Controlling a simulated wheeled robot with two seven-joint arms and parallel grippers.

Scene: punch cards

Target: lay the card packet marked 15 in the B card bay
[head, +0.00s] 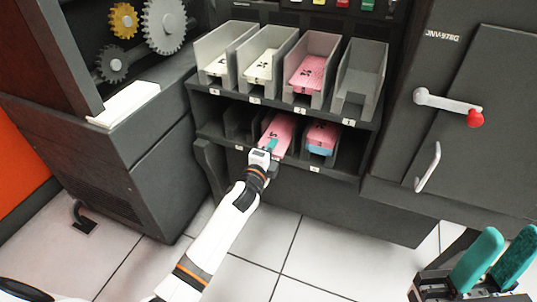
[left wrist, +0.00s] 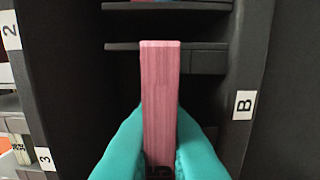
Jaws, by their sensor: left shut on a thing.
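My left gripper (head: 271,145) is shut on a pink card packet (head: 279,126) at the middle bay of the lower shelf row. In the left wrist view the packet (left wrist: 160,88) stands between the teal fingers (left wrist: 160,150), its far end pointing into the dark bay. The B label (left wrist: 243,104) is on the shelf edge beside this bay. I cannot tell whether the packet touches the bay floor. My right gripper (head: 506,240) is open and empty at the bottom right.
The upper row has pale packets (head: 218,66), a pink packet (head: 308,74) and an empty right bay (head: 358,88). The lower right bay holds pink and blue packets (head: 321,138); the lower left bay (head: 238,122) looks empty. A red-knobbed handle (head: 450,106) sticks out at right.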

